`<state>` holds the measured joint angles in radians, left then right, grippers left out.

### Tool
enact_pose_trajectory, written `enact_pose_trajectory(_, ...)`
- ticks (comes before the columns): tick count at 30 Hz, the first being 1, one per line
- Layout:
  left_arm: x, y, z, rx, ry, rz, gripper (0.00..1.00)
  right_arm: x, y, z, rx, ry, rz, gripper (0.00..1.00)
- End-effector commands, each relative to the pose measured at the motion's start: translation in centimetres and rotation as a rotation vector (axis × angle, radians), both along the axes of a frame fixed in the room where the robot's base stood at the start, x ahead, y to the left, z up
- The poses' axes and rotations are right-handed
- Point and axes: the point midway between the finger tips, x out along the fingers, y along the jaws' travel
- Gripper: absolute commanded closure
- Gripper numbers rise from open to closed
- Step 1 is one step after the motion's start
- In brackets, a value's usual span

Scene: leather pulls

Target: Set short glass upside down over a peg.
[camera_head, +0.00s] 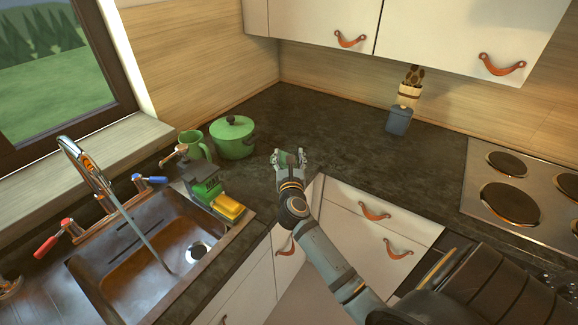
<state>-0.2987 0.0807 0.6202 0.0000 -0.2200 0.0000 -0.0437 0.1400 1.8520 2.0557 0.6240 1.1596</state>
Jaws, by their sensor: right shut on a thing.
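My right gripper (289,155) reaches over the counter's front edge, near the middle of the view. It is shut on a small, greenish, see-through thing (290,159), which looks like the short glass. The fingers partly cover it, and I cannot tell which way its mouth faces. A green holder (205,186) stands at the sink's back right corner, left of the gripper and apart from it. I cannot make out a peg clearly. My left gripper is not in view.
A green lidded pot (233,141) and a green mug (196,145) stand left of the gripper. A yellow sponge (229,208) lies by the sink (150,262). A grey-blue utensil holder (398,121) and the stove (520,187) are right. The dark counter (330,125) behind the gripper is clear.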

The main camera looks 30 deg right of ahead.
Motion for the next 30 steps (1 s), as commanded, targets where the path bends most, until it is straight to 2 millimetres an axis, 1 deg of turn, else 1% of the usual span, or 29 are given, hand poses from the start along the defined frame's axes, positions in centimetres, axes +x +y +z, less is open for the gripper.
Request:
enact_pose_trajectory(1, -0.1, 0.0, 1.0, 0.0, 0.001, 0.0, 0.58, 0.0, 0.0, 2.9, 0.0, -0.01, 0.001, 0.85)
enact_pose_trajectory(2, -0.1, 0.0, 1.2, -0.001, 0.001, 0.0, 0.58, 0.1, 0.0, 4.2, -0.001, -0.012, 0.002, 0.85)
enact_pose_trajectory(3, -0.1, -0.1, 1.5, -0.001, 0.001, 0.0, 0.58, 0.0, 0.0, 5.9, -0.001, -0.012, 0.002, 0.85)
enact_pose_trajectory(5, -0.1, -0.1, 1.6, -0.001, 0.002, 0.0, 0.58, 0.1, 0.0, 8.2, -0.001, -0.013, 0.002, 0.85)
enact_pose_trajectory(6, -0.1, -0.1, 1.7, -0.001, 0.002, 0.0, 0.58, 0.1, 0.0, 9.7, -0.001, -0.013, 0.002, 0.85)
enact_pose_trajectory(8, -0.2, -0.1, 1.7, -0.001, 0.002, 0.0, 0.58, 0.1, 0.0, 12.0, -0.001, -0.012, 0.002, 0.85)
enact_pose_trajectory(9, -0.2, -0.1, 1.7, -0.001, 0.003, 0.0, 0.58, 0.0, 0.0, 13.4, -0.001, -0.012, 0.002, 0.85)
enact_pose_trajectory(12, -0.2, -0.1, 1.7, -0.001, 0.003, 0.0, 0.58, 0.0, 0.0, 16.5, -0.002, -0.011, 0.002, 0.85)
enact_pose_trajectory(15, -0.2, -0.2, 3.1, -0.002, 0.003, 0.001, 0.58, 0.0, 0.0, 19.3, -0.001, -0.005, 0.001, 0.84)
enact_pose_trajectory(18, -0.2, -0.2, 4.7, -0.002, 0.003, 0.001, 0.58, 0.0, 0.0, 20.9, -0.001, 0.0, 0.001, 0.84)
enact_pose_trajectory(21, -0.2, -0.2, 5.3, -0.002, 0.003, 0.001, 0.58, 0.0, 0.0, 21.4, -0.001, -0.001, 0.001, 0.84)
enact_pose_trajectory(30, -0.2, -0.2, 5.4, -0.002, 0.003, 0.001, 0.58, 0.0, 0.0, 21.4, -0.001, -0.002, 0.001, 0.84)
